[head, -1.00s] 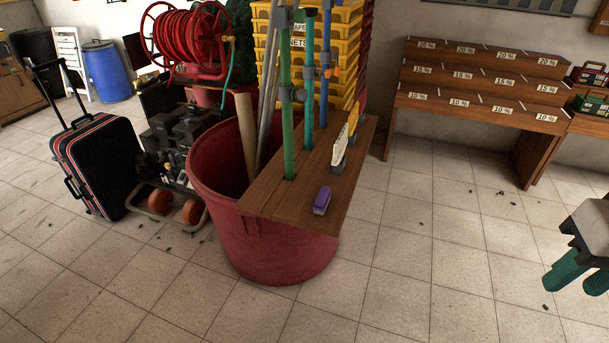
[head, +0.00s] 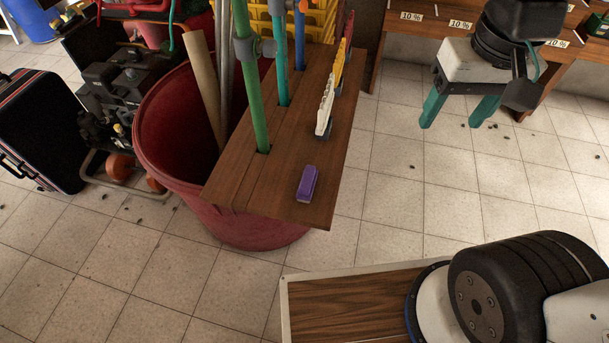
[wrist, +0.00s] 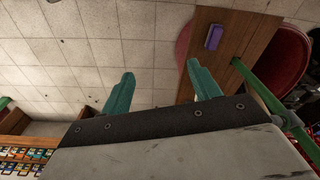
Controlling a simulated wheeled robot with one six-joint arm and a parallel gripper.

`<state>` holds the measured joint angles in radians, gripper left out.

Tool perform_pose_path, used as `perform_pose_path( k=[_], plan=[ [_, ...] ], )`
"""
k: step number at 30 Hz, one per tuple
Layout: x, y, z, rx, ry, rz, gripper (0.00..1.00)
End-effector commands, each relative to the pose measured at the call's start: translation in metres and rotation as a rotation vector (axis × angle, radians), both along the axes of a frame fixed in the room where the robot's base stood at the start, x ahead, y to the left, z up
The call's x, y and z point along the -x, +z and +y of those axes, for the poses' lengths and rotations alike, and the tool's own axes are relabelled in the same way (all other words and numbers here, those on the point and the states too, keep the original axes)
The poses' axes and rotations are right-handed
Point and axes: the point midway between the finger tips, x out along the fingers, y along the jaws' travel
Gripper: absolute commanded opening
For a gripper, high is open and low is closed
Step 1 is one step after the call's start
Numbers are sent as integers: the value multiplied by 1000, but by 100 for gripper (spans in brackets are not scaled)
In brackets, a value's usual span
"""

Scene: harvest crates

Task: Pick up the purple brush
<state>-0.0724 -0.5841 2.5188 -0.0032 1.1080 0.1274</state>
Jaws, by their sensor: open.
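The purple brush (head: 308,183) lies on the near end of a brown wooden board (head: 228,190) laid over a red tub (head: 165,125). It also shows in the wrist view (wrist: 214,37), near the top right on the board. My gripper (head: 455,113) is to the right of the board in the head view, apart from the brush, with its two green fingers spread. In the wrist view the gripper (wrist: 160,90) is open with nothing between its fingers. The brush lies beyond the right finger there.
Green, teal and blue poles (head: 249,85) stand up through the board left of the brush. A white-and-yellow item (head: 325,105) stands on the board behind it. A wooden shelf (head: 400,40) stands at the back right.

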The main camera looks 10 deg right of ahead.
Motion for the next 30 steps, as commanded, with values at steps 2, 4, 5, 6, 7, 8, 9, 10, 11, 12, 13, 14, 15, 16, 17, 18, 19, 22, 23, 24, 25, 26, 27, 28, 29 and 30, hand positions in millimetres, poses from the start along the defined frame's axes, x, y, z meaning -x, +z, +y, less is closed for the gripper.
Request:
perform_pose_path(
  k=[2, 4, 5, 6, 7, 8, 9, 10, 11, 12, 13, 14, 15, 16, 17, 18, 19, 22, 23, 24, 25, 26, 27, 28, 29, 30],
  plan=[
    [-27, -17, 16, -4, -17, 24, 62],
    [-50, -32, 30, -8, -41, 33, 62],
    [-59, -40, 37, -9, -51, 37, 62],
    [-71, -50, 46, -11, -67, 41, 62],
    [-79, -59, 53, -12, -77, 45, 62],
    [-87, -68, 60, -12, -89, 48, 62],
    [-97, -81, 70, -14, -104, 53, 62],
    [-104, -90, 78, -14, -114, 57, 62],
    [-110, -101, 86, -15, -126, 62, 62],
    [-118, -115, 96, -15, -141, 66, 62],
    [-123, -127, 104, -15, -153, 70, 62],
    [-128, -139, 112, -14, -164, 73, 62],
    [-134, -155, 123, -14, -179, 78, 62],
    [-137, -166, 131, -14, -190, 80, 62],
    [-140, -179, 138, -13, -202, 83, 62],
    [-143, -194, 148, -13, -215, 88, 62],
    [-145, -205, 155, -12, -226, 89, 62],
    [-147, -238, 173, -11, -255, 95, 62],
    [-148, -247, 178, -10, -261, 96, 62],
    [-148, -256, 183, -10, -270, 97, 62],
    [-147, -262, 186, -9, -275, 98, 62],
    [-147, -267, 188, -10, -280, 98, 62],
    [-147, -273, 191, -9, -285, 99, 62],
    [-147, -276, 192, -9, -288, 100, 62],
    [-147, -279, 194, -10, -291, 99, 62],
    [-147, -283, 195, -10, -294, 99, 62]
  ],
)
